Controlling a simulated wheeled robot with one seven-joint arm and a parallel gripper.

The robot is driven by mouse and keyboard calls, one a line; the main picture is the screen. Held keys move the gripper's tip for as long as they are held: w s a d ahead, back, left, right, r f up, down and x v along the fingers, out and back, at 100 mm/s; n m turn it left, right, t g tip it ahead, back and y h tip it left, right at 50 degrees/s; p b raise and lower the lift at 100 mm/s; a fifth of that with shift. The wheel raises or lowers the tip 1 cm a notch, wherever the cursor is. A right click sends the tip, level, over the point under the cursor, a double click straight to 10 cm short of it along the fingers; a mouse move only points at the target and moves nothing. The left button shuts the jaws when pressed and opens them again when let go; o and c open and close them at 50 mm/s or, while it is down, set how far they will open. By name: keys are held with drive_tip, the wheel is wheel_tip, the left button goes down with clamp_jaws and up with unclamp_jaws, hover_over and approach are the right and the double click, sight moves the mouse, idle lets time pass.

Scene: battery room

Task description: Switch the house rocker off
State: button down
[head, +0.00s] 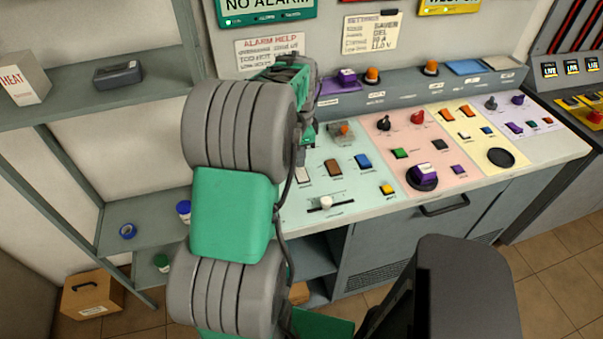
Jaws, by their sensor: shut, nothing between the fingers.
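The control desk (290,217) has a pale green section with a white rocker (303,174), a brown rocker (333,167) and a blue rocker (363,161) in a row. The labels are too small to read, so I cannot tell which one is the house rocker. My gripper (308,138) is mostly hidden behind my arm, at the left end of the desk near the white rocker. It is shut and empty. I cannot tell whether it touches anything.
A slider (326,203) and a yellow switch (387,189) sit in front of the rockers. A clear-covered orange switch (341,131) is behind them. Shelves (140,80) stand at the left.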

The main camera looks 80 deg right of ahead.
sight(300, 169)
drive_tip(key=shift+f+b, duration=0.6)
drive_tip(key=shift+f, duration=0.4)
idle(0.6)
drive_tip(key=shift+r, duration=0.1)
wheel_tip(300, 169, up, 7)
drive_tip(key=p, duration=0.5)
idle(0.4)
